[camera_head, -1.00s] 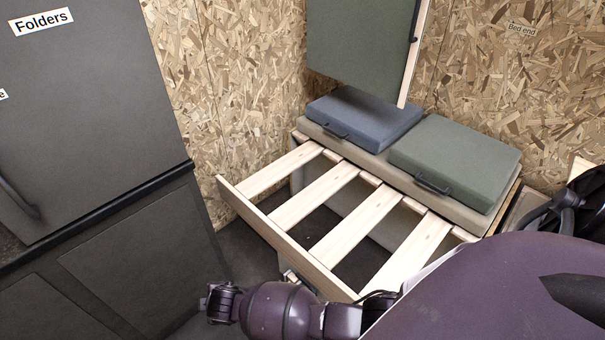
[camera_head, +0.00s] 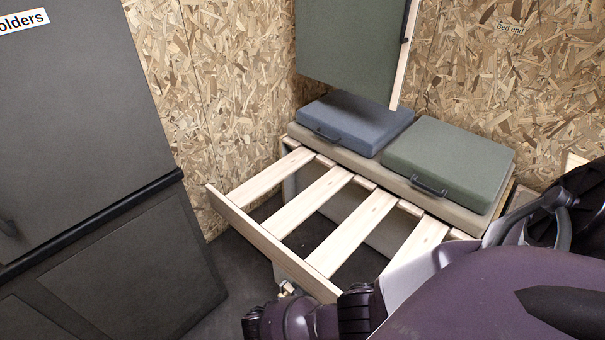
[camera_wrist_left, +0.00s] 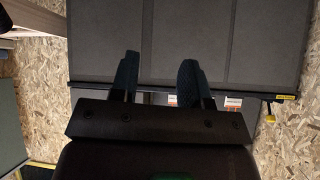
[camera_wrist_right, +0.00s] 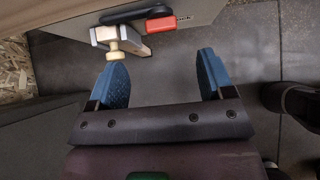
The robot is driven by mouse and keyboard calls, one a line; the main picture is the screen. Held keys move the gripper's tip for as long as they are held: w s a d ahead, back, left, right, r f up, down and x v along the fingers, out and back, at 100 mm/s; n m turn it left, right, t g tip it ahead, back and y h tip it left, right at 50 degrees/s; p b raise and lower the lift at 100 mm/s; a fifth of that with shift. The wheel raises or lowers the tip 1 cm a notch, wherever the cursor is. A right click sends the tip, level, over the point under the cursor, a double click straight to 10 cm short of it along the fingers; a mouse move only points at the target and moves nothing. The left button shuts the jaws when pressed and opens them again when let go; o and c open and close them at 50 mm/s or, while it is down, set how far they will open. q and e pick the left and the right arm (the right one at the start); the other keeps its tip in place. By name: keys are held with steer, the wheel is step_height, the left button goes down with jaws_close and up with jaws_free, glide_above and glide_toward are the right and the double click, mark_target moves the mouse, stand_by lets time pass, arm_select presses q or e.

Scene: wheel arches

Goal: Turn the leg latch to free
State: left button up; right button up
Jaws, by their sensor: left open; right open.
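The leg latch (camera_wrist_right: 125,14) is a black lever with a red end (camera_wrist_right: 160,24), on a grey face at the top of the right wrist view. The lever lies nearly level, its red end to the right, beside a partly hidden label ending in "ck". A pale wooden leg piece (camera_wrist_right: 132,44) with a brass knob (camera_wrist_right: 115,47) sits just below it. My right gripper (camera_wrist_right: 161,68) is open and empty, its fingers below the latch and apart from it. My left gripper (camera_wrist_left: 158,68) is open and empty, facing a dark cabinet. In the head view the latch is not visible.
A slatted wooden bed frame (camera_head: 262,240) extends from a bench bearing a blue cushion (camera_head: 356,122) and a green cushion (camera_head: 450,160). A dark cabinet (camera_head: 75,130) stands at left. Dark floor (camera_head: 225,268) shows between them. My purple arm covers the lower right.

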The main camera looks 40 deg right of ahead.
arm_select(q)
steer(key=b, duration=0.1)
steer(key=w+m+b, duration=0.1)
steer(key=b, duration=0.1)
steer(key=shift+w+d+f, duration=0.2)
steer(key=shift+w+d, duration=0.1)
steer(key=shift+d, duration=0.05)
arm_select(e)
steer(key=x, duration=0.8)
arm_select(q)
steer(key=shift+s, duration=0.1)
arm_select(e)
steer(key=shift+f, duration=0.1)
